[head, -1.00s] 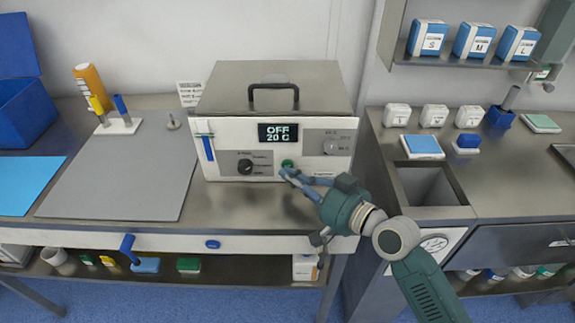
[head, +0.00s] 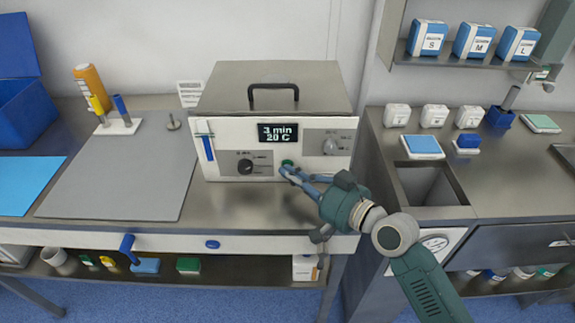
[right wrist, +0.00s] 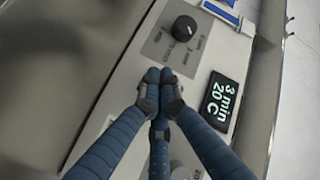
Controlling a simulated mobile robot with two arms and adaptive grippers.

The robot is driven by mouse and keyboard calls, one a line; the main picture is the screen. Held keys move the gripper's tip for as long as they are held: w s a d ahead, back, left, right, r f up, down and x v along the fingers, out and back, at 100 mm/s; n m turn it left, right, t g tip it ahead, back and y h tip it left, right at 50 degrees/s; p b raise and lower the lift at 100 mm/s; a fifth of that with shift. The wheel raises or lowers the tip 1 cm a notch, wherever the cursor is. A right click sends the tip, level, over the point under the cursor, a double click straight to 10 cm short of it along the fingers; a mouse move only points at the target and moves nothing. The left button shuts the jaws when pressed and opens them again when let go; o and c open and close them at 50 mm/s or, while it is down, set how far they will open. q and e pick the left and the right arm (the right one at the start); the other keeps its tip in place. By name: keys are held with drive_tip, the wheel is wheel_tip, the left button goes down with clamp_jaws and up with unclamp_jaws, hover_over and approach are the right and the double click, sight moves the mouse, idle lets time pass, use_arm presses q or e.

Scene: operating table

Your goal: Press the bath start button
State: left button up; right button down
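The bath (head: 273,110) is a steel box with a black handle on its lid and a white front panel. Its display (head: 278,133) reads "3 min 20 C"; it also shows in the right wrist view (right wrist: 222,101). The green start button (head: 287,163) sits low on the panel, between the black dial (head: 245,166) and the pale knob (head: 330,146). My right gripper (head: 287,172) has its fingertips at the button; in the right wrist view (right wrist: 160,75) they are together and empty, hiding the button. Whether they touch it I cannot tell. My left gripper is not in view.
A blue-handled lever (head: 208,147) is on the panel's left side. A steel counter with a sunken basin (head: 428,184) stands to the right.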

drive_tip(key=shift+s, duration=0.15)
drive_tip(key=shift+s+p, duration=0.35)
drive_tip(key=shift+s, duration=0.25)
drive_tip(key=shift+s, duration=0.3)
drive_tip(key=shift+s+p, duration=0.9)
drive_tip(key=shift+s, duration=1.3)
